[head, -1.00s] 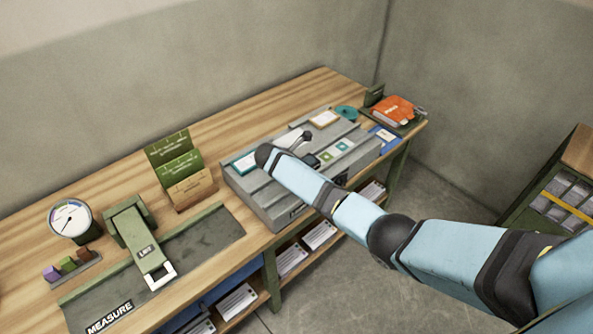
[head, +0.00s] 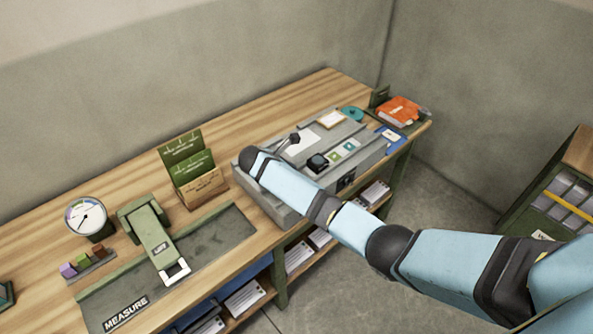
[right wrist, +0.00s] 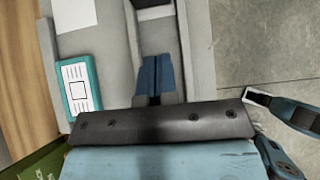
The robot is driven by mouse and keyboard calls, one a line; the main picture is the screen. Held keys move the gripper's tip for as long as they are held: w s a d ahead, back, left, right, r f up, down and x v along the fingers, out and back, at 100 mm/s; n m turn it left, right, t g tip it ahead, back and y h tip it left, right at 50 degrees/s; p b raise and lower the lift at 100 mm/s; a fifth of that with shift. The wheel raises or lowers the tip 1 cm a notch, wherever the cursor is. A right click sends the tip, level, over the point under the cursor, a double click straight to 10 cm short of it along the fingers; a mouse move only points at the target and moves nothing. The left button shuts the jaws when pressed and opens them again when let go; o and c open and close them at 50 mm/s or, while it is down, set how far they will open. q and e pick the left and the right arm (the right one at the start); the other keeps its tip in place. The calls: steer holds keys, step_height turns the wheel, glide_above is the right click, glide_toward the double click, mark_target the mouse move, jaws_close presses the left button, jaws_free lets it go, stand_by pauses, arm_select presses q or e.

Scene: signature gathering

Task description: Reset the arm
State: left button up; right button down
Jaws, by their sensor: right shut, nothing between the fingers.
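My right arm reaches in from the lower right in the head view, its dark rounded joint over the left end of the grey desk unit (head: 273,207). The arm hides its gripper in that view. In the right wrist view my right gripper (right wrist: 155,77) shows as two dark blue fingers pressed together with nothing between them. The fingers are over the grey unit (right wrist: 116,37), left of the floor. A teal-framed card (right wrist: 78,85) lies to their left. My left gripper does not show in either view.
The wooden bench (head: 110,183) also holds a dial gauge (head: 86,218), a green press (head: 153,243), a green card holder (head: 188,160) and an orange book (head: 399,110). A cabinet (head: 565,205) stands at the right, with open floor (head: 425,215) between.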

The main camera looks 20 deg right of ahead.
steer(key=s+a+m, duration=0.1)
steer(key=s, duration=0.1)
steer(key=s+a+f+m+y, duration=0.1)
steer(key=s, duration=0.2)
steer(key=s+a+f+m+y, duration=0.1)
steer(key=s, duration=0.2)
steer(key=shift+s+a, duration=0.1)
steer(key=shift+a, duration=0.15)
steer(key=s+d+f+m+y, duration=0.1)
steer(key=s+f+m+y, duration=0.15)
steer(key=s+m, duration=0.7)
steer(key=s+d+r+m+y, duration=0.15)
steer(key=s+r, duration=0.25)
steer(key=s, duration=0.5)
steer(key=s+d+r+m+y, duration=0.1)
steer(key=s+d+r+m, duration=0.25)
steer(key=s, duration=0.45)
steer(key=s+d+r+m+y, duration=0.15)
steer(key=s+r, duration=0.25)
steer(key=s, duration=0.5)
steer(key=w+a+f+t+y, duration=0.1)
steer(key=w+a+f+t, duration=0.2)
steer(key=f, duration=0.3)
steer(key=w+a+f+t+y, duration=0.2)
steer(key=w+a+f+t, duration=0.1)
steer(key=f+t, duration=0.2)
step_height(320, 180, down, 2)
steer(key=shift+a+f, duration=0.15)
steer(key=shift+f, duration=0.1)
